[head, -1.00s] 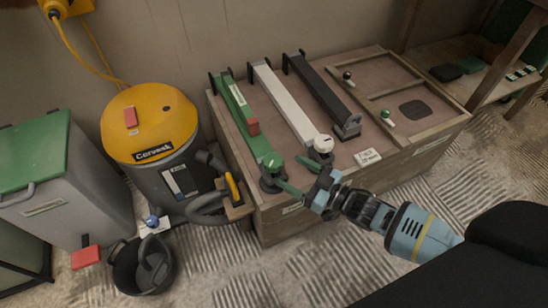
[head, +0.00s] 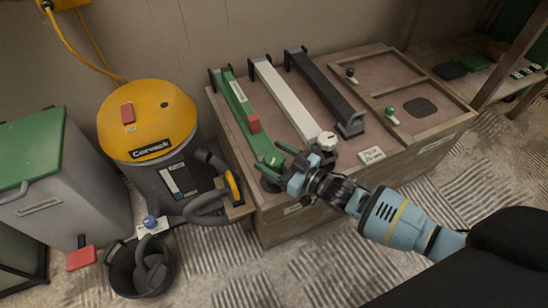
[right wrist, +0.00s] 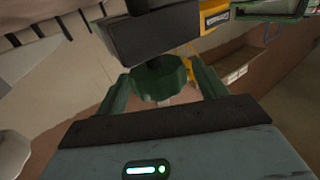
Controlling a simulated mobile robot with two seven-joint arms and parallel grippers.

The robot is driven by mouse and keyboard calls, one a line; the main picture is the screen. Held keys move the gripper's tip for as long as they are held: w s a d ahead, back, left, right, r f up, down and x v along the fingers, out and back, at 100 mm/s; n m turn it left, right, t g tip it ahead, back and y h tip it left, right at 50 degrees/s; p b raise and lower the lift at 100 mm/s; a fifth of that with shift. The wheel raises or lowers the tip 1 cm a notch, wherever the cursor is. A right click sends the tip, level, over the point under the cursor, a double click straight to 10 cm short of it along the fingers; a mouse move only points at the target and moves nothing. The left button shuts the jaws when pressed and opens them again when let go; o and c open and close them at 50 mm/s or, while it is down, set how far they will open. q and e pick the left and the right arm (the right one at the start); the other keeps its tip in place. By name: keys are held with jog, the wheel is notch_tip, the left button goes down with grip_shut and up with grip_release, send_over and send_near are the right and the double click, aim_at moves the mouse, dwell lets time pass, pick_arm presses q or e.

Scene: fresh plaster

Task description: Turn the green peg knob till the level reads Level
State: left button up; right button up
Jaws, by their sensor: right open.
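A green bar (head: 236,103) with a red block (head: 253,124) lies along the left of a wooden bench top. A green fluted knob (right wrist: 160,82) shows in the right wrist view, below a dark block. My right gripper (head: 279,157) is at the near end of the green bar in the head view, its fingers largely covering the knob there. In the right wrist view my right gripper (right wrist: 163,92) is open, with one green finger on each side of the knob and small gaps. No level reading can be made out. My left gripper is not in view.
A small green-topped peg (head: 391,112) stands on the wooden frame. A yellow-topped vacuum (head: 148,110) and a black bucket (head: 142,270) stand left.

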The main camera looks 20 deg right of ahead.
jog(key=c, duration=1)
jog(key=shift+n+g+y+b, duration=0.7)
jog(key=shift+n+y, duration=0.1)
jog(key=shift+y, duration=0.2)
jog(key=o, duration=1)
jog(key=p+v, duration=0.2)
jog(key=v, duration=0.5)
jog(key=shift+s+d, duration=0.25)
jog(key=shift+s, duration=0.05)
